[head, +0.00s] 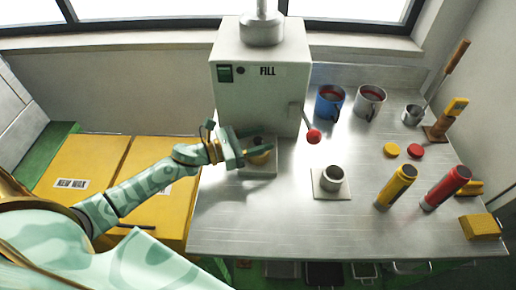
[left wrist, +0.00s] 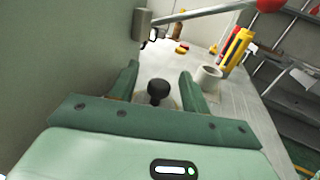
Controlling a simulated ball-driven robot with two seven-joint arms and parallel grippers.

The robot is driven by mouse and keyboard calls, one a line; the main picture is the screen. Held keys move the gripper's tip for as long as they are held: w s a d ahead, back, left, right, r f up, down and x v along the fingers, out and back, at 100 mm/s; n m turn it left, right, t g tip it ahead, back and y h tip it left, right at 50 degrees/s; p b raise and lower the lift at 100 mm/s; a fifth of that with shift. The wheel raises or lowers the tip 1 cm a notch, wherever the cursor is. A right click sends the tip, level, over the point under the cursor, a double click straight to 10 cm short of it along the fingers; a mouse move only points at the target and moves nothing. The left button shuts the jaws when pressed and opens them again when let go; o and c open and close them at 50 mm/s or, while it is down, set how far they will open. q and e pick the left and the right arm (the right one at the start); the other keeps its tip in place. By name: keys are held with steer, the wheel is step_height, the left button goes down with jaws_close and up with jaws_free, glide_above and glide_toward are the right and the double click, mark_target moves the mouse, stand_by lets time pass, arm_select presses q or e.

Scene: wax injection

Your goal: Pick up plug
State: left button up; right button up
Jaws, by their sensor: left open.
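A plug with a dark round knob (left wrist: 158,90) shows in the left wrist view, between the two fingers of my left gripper (left wrist: 159,78). The fingers stand apart on either side of the knob, with a gap on each side. In the head view my left gripper (head: 258,143) is open at the front left of the FILL machine (head: 260,88). It is over a small square plate (head: 258,172), and its fingers partly hide what stands there. My right gripper is in neither view.
A lever with a red ball (head: 313,136) sticks out at the machine's right. A metal cup (head: 332,178) stands on a square plate to the right. The table's front middle (head: 290,225) is clear.

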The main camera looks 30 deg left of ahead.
arm_select(q)
jaws_close()
